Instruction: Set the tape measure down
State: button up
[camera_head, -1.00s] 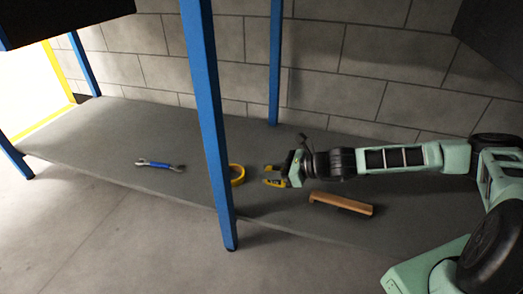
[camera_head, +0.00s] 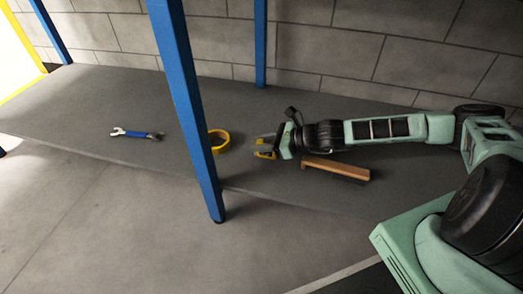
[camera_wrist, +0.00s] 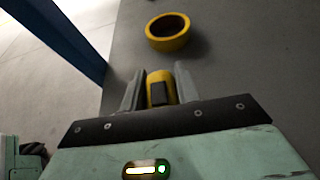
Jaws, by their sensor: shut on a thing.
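The tape measure (camera_wrist: 162,87) is yellow with a dark patch and sits between my gripper's two fingers in the wrist view. My gripper (camera_wrist: 160,82) is shut on it. In the head view my gripper (camera_head: 266,147) is low over the grey shelf (camera_head: 90,110), with the yellow tape measure (camera_head: 264,154) at its fingertips. I cannot tell whether the tape measure touches the shelf.
A yellow ring (camera_head: 219,141), like a tape roll, lies just left of my gripper; it also shows ahead in the wrist view (camera_wrist: 168,45). A wooden piece (camera_head: 335,168) lies under my arm. A blue-handled wrench (camera_head: 138,134) lies far left. A blue post (camera_head: 186,110) stands at the front.

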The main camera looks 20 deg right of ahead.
jog(key=shift+f, duration=0.7)
jog(key=shift+r, duration=0.15)
jog(key=o, duration=1.1)
jog(key=shift+o, duration=0.2)
jog(key=shift+d+r, duration=0.1)
jog(key=shift+d, duration=0.05)
jog(key=p+v, duration=0.6)
jog(key=v, duration=0.5)
jog(key=shift+s+d, duration=0.25)
